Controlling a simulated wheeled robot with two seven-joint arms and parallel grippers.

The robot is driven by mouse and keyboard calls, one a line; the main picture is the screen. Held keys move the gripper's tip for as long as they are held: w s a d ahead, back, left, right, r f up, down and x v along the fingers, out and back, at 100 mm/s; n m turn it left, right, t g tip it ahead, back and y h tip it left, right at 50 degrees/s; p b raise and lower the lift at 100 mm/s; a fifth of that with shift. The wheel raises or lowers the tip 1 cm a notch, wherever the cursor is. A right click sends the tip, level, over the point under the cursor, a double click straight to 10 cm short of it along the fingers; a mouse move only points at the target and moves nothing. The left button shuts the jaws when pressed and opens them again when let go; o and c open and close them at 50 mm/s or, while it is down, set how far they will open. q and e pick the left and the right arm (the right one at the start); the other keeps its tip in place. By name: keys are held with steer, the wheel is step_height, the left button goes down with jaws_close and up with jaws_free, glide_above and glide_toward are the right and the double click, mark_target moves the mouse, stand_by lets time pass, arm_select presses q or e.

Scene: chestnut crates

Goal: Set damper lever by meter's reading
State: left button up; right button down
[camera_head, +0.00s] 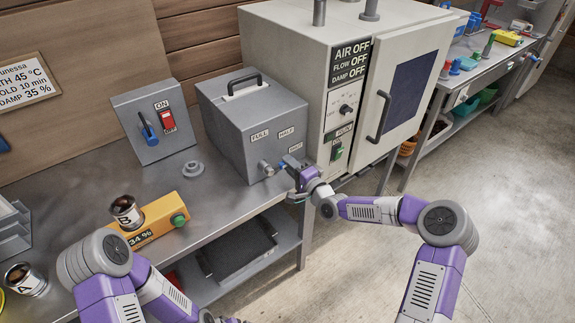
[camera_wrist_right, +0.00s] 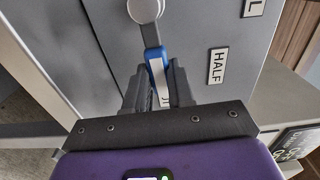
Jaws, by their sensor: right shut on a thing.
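The damper lever (camera_head: 283,164) sticks out from the front of a grey metal box (camera_head: 222,130), below the labels FULL, HALF and a third that looks like SHUT. It points right, towards that third label. My right gripper (camera_head: 296,172) is shut on its blue handle. In the right wrist view the blue handle (camera_wrist_right: 156,64) runs from a round pivot down between my right gripper's fingers (camera_wrist_right: 157,88), beside the HALF label. The yellow meter (camera_head: 177,202) on the bench reads 34 %, with a can marked B (camera_head: 126,212) on it. My left gripper is not visible.
A wall card (camera_head: 28,82) reads DAMP 35 %. A white cabinet (camera_head: 362,40) shows AIR, FLOW and DAMP all OFF. A switch box (camera_head: 152,120) with a blue lever and red switch stands left. A can marked A (camera_head: 25,280) sits front left. The floor at right is clear.

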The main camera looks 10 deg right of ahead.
steer(key=c, duration=1)
jaws_free()
steer(key=shift+o, duration=0.2)
steer(key=shift+s+d, duration=0.1)
steer(key=p+v, duration=0.1)
steer(key=v, duration=0.6)
steer(key=shift+s+p, duration=0.2)
steer(key=shift+p, duration=0.2)
